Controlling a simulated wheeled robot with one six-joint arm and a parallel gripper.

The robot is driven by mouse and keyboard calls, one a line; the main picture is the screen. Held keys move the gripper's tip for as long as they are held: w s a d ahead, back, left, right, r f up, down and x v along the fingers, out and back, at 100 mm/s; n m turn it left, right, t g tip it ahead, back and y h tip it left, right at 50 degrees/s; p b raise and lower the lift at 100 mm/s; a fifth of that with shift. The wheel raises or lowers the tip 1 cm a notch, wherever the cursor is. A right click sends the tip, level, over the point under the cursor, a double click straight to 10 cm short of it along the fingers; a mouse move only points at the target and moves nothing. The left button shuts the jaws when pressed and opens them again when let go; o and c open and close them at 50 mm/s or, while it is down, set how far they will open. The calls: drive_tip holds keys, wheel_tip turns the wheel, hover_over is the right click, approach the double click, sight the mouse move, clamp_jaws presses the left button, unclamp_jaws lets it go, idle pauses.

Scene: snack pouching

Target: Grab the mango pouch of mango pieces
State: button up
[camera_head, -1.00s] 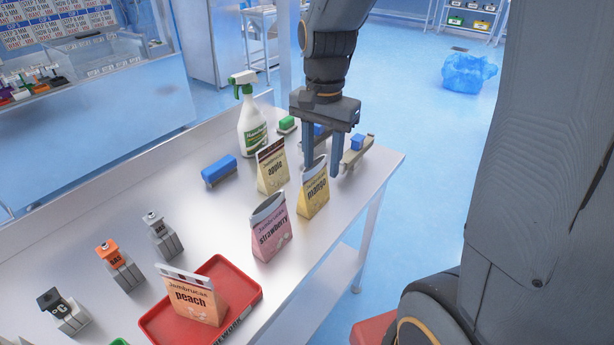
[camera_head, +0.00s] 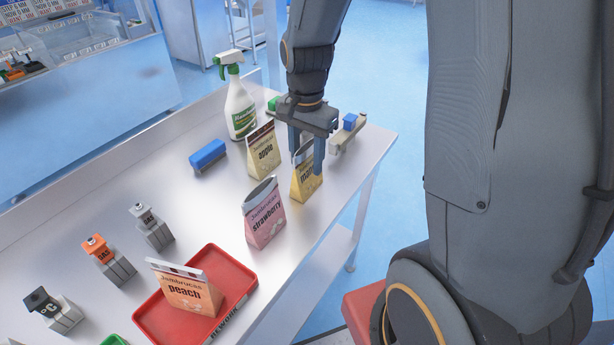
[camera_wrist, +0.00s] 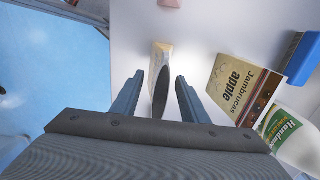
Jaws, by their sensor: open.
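The mango pouch (camera_head: 304,184) is yellow with a dark label band and stands upright near the right end of the table. My gripper (camera_head: 306,163) is open and points down over it, its fingers at the pouch's upper part and partly hiding its label. In the wrist view the mango pouch (camera_wrist: 161,80) shows edge-on between the two open fingers (camera_wrist: 160,97), with a gap visible on either side.
The apple pouch (camera_head: 263,151) stands just left of the mango pouch, and the pink strawberry pouch (camera_head: 264,213) stands in front. A spray bottle (camera_head: 239,106) is behind. The peach pouch (camera_head: 184,290) stands on a red tray (camera_head: 232,274).

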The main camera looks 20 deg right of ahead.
drive_tip(key=shift+f, duration=0.6)
clamp_jaws()
drive_tip(key=shift+r, duration=0.1)
